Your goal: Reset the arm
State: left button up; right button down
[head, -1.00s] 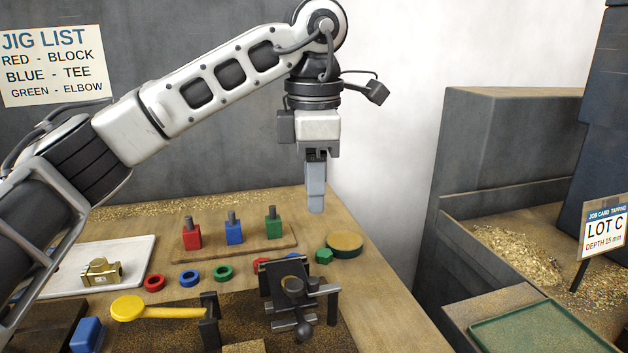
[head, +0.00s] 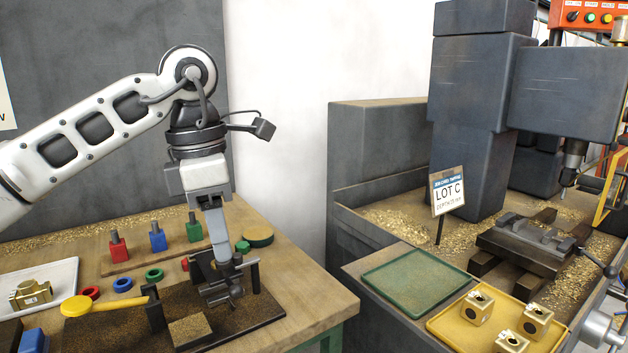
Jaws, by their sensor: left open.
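My left gripper (head: 222,258) hangs downward from the left arm in the head view. It is open, with its fingertips over or just behind the dark clamp fixture (head: 230,284) on the workbench; I cannot tell whether they touch it. Nothing shows between the fingers. A brass fitting (head: 31,295) lies on a white tray (head: 64,276) at the far left. My right gripper is not in the view.
Red (head: 118,248), blue (head: 158,238) and green (head: 194,229) jig blocks stand on a wooden board.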

pick_arm(q)
jog(key=s+d+f+g+h, duration=0.4)
jog(key=d+f+h, duration=0.3)
jog(key=d, duration=0.5)
jog(key=s+d+r+n+g+h, duration=0.1)
jog(key=s+d+n+h, duration=0.3)
jog(key=d+n+h, duration=0.55)
jog(key=w+a+f+n+t+y, duration=0.3)
jog(key=a+f+n+t, duration=0.4)
jog(key=n+t, duration=0.55)
jog(key=w+a+f+n+t+y, duration=0.35)
jog(key=a+f+n+t, duration=0.5)
jog(key=n, duration=0.75)
jog(key=s+a+f+n+g+y, duration=0.2)
jog(key=s+a+f+n+y, duration=0.2)
jog(key=s+f, duration=0.3)
jog(key=s+a+f+n+g+y, duration=0.3)
jog(key=s+f, duration=0.4)
jog(key=f, duration=0.4)
jog(key=shift+s+a+n+g+y, duration=0.3)
jog(key=shift+a+n+y, duration=0.2)
jog(key=shift+n, duration=0.6)
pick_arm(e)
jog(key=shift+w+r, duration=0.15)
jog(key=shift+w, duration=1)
